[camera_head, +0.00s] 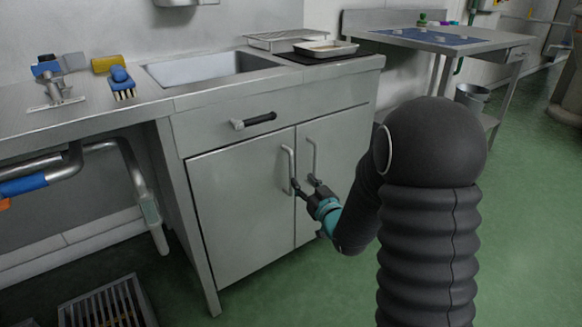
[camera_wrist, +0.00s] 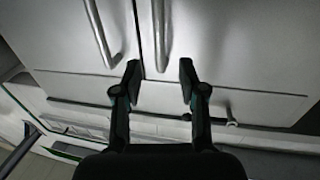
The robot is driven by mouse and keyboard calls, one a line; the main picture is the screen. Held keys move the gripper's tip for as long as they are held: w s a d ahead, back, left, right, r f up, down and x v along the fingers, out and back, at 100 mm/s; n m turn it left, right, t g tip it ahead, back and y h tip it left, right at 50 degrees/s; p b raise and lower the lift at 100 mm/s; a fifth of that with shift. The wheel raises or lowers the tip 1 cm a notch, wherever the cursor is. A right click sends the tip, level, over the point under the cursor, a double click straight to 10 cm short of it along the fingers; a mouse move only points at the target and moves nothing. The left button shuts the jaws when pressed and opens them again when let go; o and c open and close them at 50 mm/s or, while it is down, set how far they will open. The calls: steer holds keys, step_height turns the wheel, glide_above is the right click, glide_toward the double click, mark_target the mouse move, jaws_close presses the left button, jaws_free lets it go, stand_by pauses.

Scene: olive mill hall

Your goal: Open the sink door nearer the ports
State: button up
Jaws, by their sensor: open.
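The grey sink cabinet has a left door (camera_head: 238,215) and a right door (camera_head: 340,135), both shut. The left door has a vertical bar handle (camera_head: 289,165), and the right door has a similar handle (camera_head: 312,155). My gripper (camera_head: 304,183) is open and empty in front of the doors, near the handles' lower ends. In the wrist view, which looks upside down, the left door's handle (camera_wrist: 160,35) lines up between my open fingers (camera_wrist: 160,75). The right door's handle (camera_wrist: 101,32) is outside them. Contact cannot be told. I cannot identify the ports.
A drawer with a dark-gripped handle (camera_head: 258,119) is above the doors. The sink (camera_head: 210,68), a brush (camera_head: 121,82) and a tray (camera_head: 326,47) are on top. A side table (camera_head: 450,38) stands at the right back. Green floor (camera_head: 275,290) is clear before the cabinet.

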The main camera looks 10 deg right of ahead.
mark_target(292, 169)
steer(key=x, duration=0.9)
steer(key=shift+p, duration=0.4)
jaws_close()
